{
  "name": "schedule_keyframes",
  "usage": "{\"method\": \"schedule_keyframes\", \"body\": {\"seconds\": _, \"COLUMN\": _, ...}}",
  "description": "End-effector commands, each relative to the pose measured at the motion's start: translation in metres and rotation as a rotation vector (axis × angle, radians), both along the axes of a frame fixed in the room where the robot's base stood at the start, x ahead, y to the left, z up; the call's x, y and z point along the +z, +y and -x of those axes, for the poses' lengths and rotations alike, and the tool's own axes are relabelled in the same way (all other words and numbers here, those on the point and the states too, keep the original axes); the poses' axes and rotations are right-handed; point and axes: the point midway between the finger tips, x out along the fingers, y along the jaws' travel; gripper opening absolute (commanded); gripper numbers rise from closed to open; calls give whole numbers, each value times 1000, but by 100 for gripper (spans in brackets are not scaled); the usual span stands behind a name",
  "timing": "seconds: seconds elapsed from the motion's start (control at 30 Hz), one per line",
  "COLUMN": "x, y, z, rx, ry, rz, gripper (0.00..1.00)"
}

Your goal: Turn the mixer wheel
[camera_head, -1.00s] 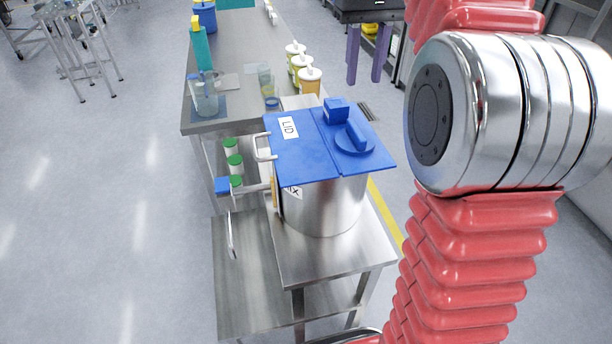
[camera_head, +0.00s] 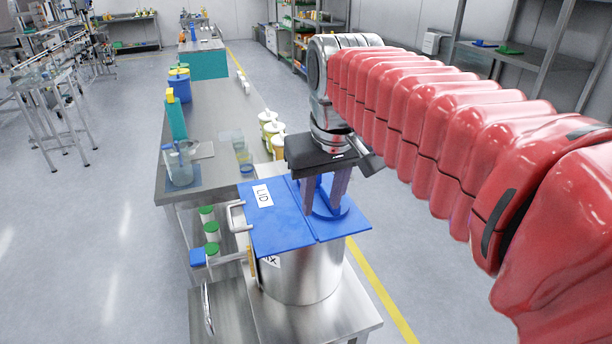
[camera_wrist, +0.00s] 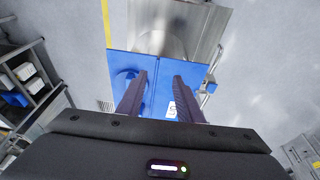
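The blue round wheel (camera_head: 342,209) with a raised bar lies on the blue lid of a steel pot. Only part of its disc shows in the head view, behind my fingers. In the wrist view its disc (camera_wrist: 121,80) is left of the lid's seam, partly behind the left finger. My gripper (camera_head: 322,208) points down over the lid at the wheel, with its two purple fingers apart. In the wrist view my gripper (camera_wrist: 161,73) also shows open, with blue lid visible between the fingers. Whether a finger touches the wheel I cannot tell.
The blue lid (camera_head: 275,228) has a white handle (camera_head: 236,217) at its left. The steel pot (camera_head: 300,283) stands on a steel table (camera_head: 345,310). A longer bench behind holds a jug (camera_head: 178,163), bottles and yellow pots (camera_head: 270,125). Floor is clear to the right.

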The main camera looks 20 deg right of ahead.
Motion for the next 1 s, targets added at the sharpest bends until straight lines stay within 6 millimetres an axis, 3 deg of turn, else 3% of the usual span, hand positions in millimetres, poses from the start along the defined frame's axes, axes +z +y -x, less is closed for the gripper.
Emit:
{"method": "schedule_keyframes", "body": {"seconds": 0.5, "x": -84, "y": 32, "z": 88, "rx": 8, "ry": -178, "rz": -17, "gripper": 33}}
{"method": "schedule_keyframes", "body": {"seconds": 0.7, "x": -106, "y": 37, "z": 104, "rx": 8, "ry": -217, "rz": -24, "gripper": 33}}
{"method": "schedule_keyframes", "body": {"seconds": 1.0, "x": -109, "y": 37, "z": 105, "rx": 8, "ry": -220, "rz": -25, "gripper": 33}}
